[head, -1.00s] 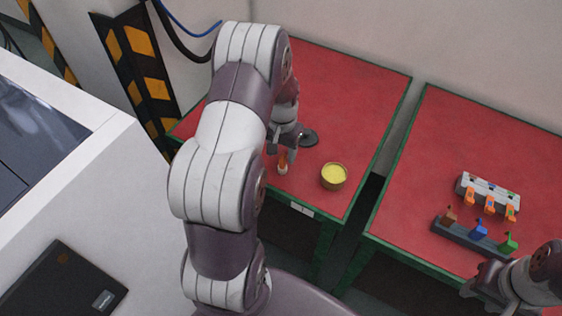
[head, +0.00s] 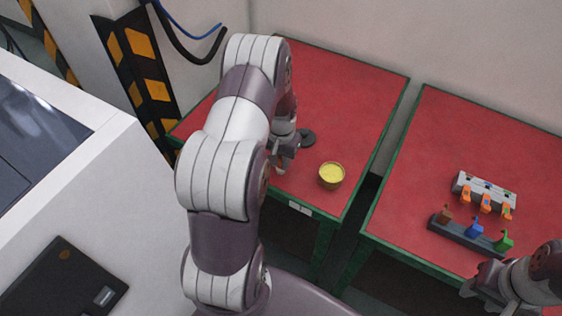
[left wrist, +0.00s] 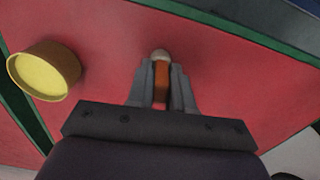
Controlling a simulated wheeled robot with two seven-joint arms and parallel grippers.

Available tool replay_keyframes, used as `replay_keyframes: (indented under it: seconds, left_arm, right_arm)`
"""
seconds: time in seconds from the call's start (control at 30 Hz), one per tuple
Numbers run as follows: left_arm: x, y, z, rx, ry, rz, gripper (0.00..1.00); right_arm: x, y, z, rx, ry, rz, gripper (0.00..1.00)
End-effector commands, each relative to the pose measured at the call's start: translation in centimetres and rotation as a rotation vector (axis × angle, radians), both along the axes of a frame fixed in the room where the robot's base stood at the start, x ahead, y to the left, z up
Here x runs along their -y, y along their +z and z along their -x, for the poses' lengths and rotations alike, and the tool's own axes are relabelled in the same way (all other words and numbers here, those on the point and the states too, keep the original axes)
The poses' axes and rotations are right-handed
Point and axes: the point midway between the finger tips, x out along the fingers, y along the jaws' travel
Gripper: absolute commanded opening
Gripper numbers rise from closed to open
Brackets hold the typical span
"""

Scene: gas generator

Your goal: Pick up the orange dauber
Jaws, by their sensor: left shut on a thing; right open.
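The orange dauber (left wrist: 160,87) with a pale round tip shows in the left wrist view, between the fingers of my left gripper (left wrist: 161,85). The gripper is shut on it, low over the red table. In the head view my left gripper (head: 281,163) is at the near-left part of the left table, and the dauber is hidden there by the gripper and arm. My right gripper (head: 486,285) is at the lower right edge of the head view, open, near the front of the right table.
A round tin with yellow contents (head: 331,175) stands right of my left gripper; it also shows in the left wrist view (left wrist: 45,72). The right table (head: 440,150) holds a grey rack (head: 484,190) and a dark rack (head: 466,235) with coloured pieces.

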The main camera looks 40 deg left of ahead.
Motion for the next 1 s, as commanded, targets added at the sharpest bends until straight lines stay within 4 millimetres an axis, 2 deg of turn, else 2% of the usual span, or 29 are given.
replay_keyframes:
  seconds: [0.17,0.33,0.73,0.9,1.0]
  left_arm:
    - [0.0,0.9,0.0,0.001,0.0,0.0,0.0]
    - [-0.1,3.9,-0.1,0.004,0.0,-0.002,0.0]
    - [8.2,9.3,-3.9,0.001,-0.005,0.0,0.0]
    - [10.2,10.7,-4.9,0.001,-0.002,0.0,0.0]
    - [10.5,11.0,-5.0,0.0,0.0,0.0,0.0]
  right_arm:
    - [0.0,-0.2,0.0,0.0,0.0,0.0,0.43]
    - [0.0,-0.5,0.0,0.0,0.0,0.0,0.43]
    - [0.0,-1.6,0.0,0.0,0.0,0.0,0.43]
    - [0.0,-1.7,0.0,0.0,0.0,0.0,0.43]
    - [0.0,-1.8,0.0,0.0,0.0,0.0,0.43]
